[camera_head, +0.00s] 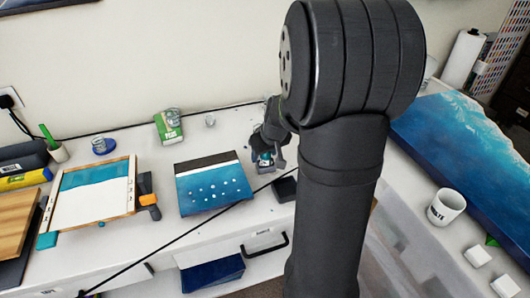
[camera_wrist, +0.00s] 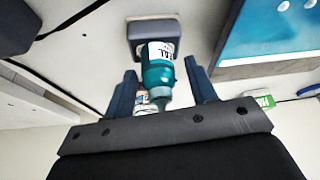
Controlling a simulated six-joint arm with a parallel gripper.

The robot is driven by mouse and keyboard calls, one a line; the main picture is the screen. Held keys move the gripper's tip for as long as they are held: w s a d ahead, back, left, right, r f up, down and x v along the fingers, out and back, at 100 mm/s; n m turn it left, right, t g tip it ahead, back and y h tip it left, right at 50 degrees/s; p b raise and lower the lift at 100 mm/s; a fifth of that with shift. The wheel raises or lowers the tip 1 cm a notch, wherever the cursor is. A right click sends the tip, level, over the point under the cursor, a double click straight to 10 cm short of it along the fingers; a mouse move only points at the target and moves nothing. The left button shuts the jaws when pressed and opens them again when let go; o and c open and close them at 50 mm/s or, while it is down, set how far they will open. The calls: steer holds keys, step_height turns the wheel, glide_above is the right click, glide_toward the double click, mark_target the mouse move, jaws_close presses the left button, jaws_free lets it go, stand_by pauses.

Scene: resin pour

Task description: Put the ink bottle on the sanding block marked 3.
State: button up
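The ink bottle (camera_wrist: 158,72), teal with a white label, shows between my fingers in the wrist view. My gripper (camera_wrist: 161,72) is around it, with a narrow gap visible on each side, so it looks open. In the head view my gripper (camera_head: 268,150) is low over the table, and the teal bottle (camera_head: 265,160) shows small at its fingers. A dark grey block (camera_head: 284,188) lies just in front and to the right of the bottle; it also shows past the bottle in the wrist view (camera_wrist: 138,31). No number on it is readable, and my arm hides the area to its right.
A blue painted panel (camera_head: 213,190) lies left of my gripper. A mug (camera_head: 445,207) and a large blue panel (camera_head: 470,140) are at right. A dark cable crosses the table.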

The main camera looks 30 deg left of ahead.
steer(key=shift+r, duration=0.1)
steer(key=v, duration=1.2)
steer(key=x, duration=1.2)
steer(key=shift+f, duration=0.25)
step_height(320, 180, up, 2)
steer(key=shift+r, duration=0.6)
